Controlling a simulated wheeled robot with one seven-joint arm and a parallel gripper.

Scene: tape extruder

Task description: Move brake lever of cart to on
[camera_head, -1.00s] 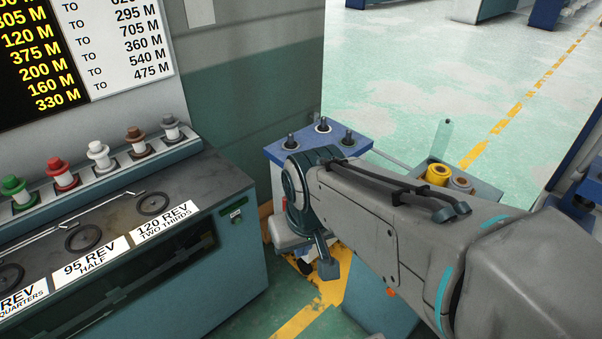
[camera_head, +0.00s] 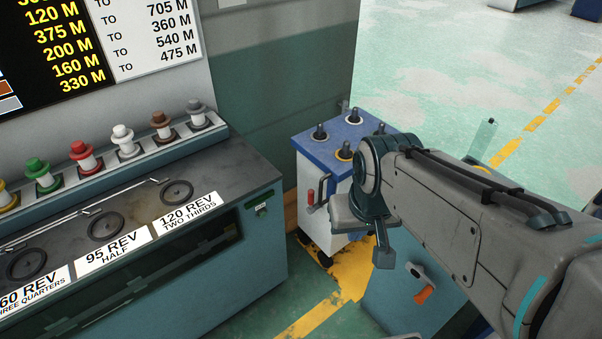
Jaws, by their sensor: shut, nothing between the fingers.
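The cart (camera_head: 308,225) is a white cabinet with a blue top and black wheels, standing just right of the long teal bench. A red-handled lever (camera_head: 311,196), seemingly its brake lever, stands roughly upright on its front, left of a dark curved handle. My gripper (camera_head: 384,258) is shut and empty, pointing down in front of the cart's right part. It is right of and lower in the picture than the red lever, apart from it. My arm hides the cart's right side.
A teal cabinet (camera_head: 395,305) with an orange-handled lever (camera_head: 424,294) stands below my arm. The bench (camera_head: 235,275) with coloured knobs and labelled dials fills the left. Yellow-marked floor (camera_head: 305,318) lies between them. Several black-knobbed pegs stand on the cart top.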

